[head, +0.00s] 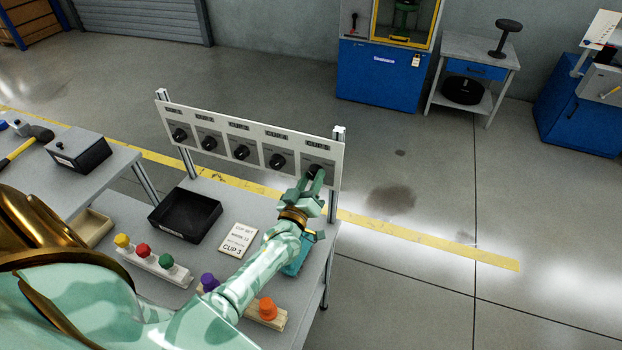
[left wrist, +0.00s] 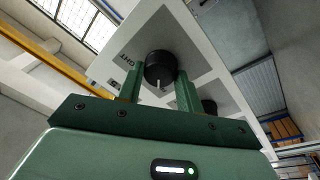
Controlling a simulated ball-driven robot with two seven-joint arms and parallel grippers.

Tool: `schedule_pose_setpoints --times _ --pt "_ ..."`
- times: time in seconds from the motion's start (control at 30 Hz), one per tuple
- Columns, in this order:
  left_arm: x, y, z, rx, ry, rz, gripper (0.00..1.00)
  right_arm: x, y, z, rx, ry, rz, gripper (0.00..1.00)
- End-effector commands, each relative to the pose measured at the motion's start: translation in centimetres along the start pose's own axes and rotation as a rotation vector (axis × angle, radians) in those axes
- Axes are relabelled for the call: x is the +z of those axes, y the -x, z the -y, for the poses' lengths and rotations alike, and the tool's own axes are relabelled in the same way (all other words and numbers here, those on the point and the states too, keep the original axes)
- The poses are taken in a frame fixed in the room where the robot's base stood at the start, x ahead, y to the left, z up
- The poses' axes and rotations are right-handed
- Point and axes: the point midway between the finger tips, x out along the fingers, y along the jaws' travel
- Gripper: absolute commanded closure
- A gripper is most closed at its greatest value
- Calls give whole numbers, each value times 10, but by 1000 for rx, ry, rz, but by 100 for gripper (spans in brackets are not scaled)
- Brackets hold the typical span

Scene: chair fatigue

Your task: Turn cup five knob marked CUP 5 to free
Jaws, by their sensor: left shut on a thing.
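A pale panel (head: 250,130) on two metal posts carries a row of five black knobs on grey plates. The small labels above them are too small to read surely. My left gripper (head: 311,182) is at the rightmost knob (head: 314,170), its fingers around it and hiding part of it. In the left wrist view my left gripper (left wrist: 160,84) is shut on this black knob (left wrist: 160,66), one finger on each side. A short white pointer mark shows on the knob, towards the bottom of that picture. My right gripper is not in view.
A dark box (head: 80,153) and a hammer (head: 27,145) lie left. The floor right of the panel is clear.

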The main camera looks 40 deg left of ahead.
Motion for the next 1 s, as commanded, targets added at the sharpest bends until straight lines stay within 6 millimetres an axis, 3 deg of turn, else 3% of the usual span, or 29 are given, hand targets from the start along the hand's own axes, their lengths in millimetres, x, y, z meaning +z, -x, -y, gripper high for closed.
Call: schedule_pose_setpoints --times 0.5,0.53,0.6,0.87,1.0 --pt "2 1 0 -4 19 3 87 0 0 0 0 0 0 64" --pt "2 1 0 -4 19 3 58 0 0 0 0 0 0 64" --pt "2 1 0 -4 18 3 42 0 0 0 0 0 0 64" --pt "1 1 0 -3 17 0 42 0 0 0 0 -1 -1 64" --pt "1 11 0 -3 17 2 42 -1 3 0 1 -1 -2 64"
